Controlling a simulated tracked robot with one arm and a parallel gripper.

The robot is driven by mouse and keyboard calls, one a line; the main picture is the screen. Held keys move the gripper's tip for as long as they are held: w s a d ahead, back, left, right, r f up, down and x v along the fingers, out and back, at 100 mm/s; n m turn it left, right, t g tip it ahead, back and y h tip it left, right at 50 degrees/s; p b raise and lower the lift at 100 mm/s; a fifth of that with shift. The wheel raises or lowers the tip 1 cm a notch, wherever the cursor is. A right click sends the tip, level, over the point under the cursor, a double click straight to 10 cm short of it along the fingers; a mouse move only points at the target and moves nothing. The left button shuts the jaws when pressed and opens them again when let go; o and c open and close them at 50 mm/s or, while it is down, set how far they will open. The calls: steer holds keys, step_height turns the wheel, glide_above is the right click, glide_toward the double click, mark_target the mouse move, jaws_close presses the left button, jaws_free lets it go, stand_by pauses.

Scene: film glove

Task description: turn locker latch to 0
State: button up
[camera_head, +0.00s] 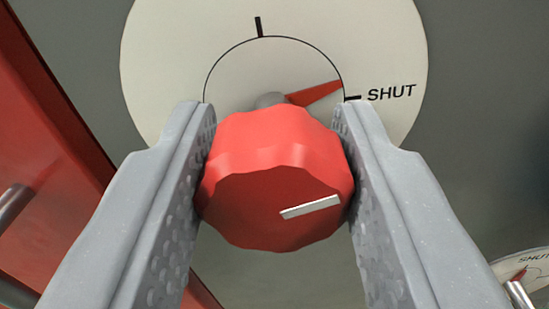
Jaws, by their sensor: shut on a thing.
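The locker latch is a red scalloped knob (275,185) with a white line on its face. It stands in front of a round white dial plate (170,55). A red pointer (316,93) behind the knob points right and slightly up, just above the tick beside the word SHUT. Another tick stands at the top of the dial, and no 0 mark is visible. The knob hides the lower part of the dial. My gripper (276,185) is shut on the knob, with one grey finger against its left side and one against its right.
A red panel or frame (45,150) runs along the left, with a metal bar (14,205) in front of it. Part of a second dial marked SHUT (525,268) shows at the lower right, with a metal rod (520,295). The grey surface behind is plain.

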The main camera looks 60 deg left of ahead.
steer(key=n, duration=0.3)
steer(key=shift+a+n+p, duration=0.1)
steer(key=shift+n+p, duration=0.2)
steer(key=shift+n, duration=0.1)
steer(key=n, duration=0.3)
steer(key=shift+n+b, duration=0.3)
steer(key=shift+b, duration=0.05)
steer(key=n+b, duration=0.2)
steer(key=n, duration=0.1)
steer(key=shift+s+a+f+n, duration=0.1)
steer(key=shift+n, duration=0.2)
steer(key=shift+s+a+n+b, duration=0.15)
steer(key=shift+n+b, duration=0.95)
steer(key=shift+n, duration=0.9)
steer(key=o, duration=1)
steer(key=shift+a+f, duration=0.1)
steer(key=shift+c, duration=0.2)
steer(key=shift+d, duration=0.2)
steer(key=shift+d, duration=0.1)
